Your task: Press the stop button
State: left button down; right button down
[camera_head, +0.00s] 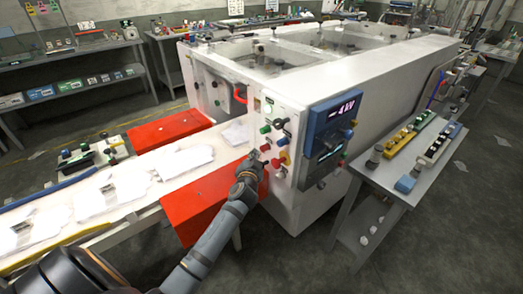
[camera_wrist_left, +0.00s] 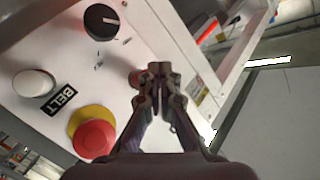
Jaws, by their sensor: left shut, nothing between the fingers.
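The machine's white control panel (camera_head: 272,140) carries several buttons. In the left wrist view, a red mushroom button on a yellow base (camera_wrist_left: 93,136) is at the lower left of the panel, beside a BELT label (camera_wrist_left: 59,98). It also shows in the head view (camera_head: 284,158). A smaller red button (camera_wrist_left: 134,78) is just left of the fingertips and partly hidden by them. My left gripper (camera_wrist_left: 160,72) is shut and empty, pointing at the panel close to this small button; I cannot tell whether they touch. In the head view the left gripper (camera_head: 255,159) is in front of the panel.
A white button (camera_wrist_left: 34,83) and a black knob (camera_wrist_left: 102,21) are also on the panel. A red cover (camera_head: 205,200) stands by the conveyor (camera_head: 130,185). A grey side table (camera_head: 385,170) with parts stands at the right.

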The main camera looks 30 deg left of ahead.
pick_arm(q)
jog(key=shift+w, duration=0.1)
dwell(0.4)
jog(key=shift+w+d, duration=0.2)
jog(key=shift+w, duration=0.1)
jog(key=shift+w+d+b, duration=0.15)
jog(key=shift+w+b, duration=0.15)
jog(key=shift+w, duration=0.1)
dwell(0.6)
jog(key=shift+s, duration=0.15)
jog(key=shift+s+a, duration=0.35)
jog(key=shift+s, duration=0.35)
jog(key=s, duration=0.1)
jog(key=s+a, duration=0.1)
jog(key=s, duration=0.1)
jog(key=s+a, duration=0.1)
jog(key=shift+s+p, duration=0.3)
jog(key=shift+p, duration=0.1)
dwell(0.6)
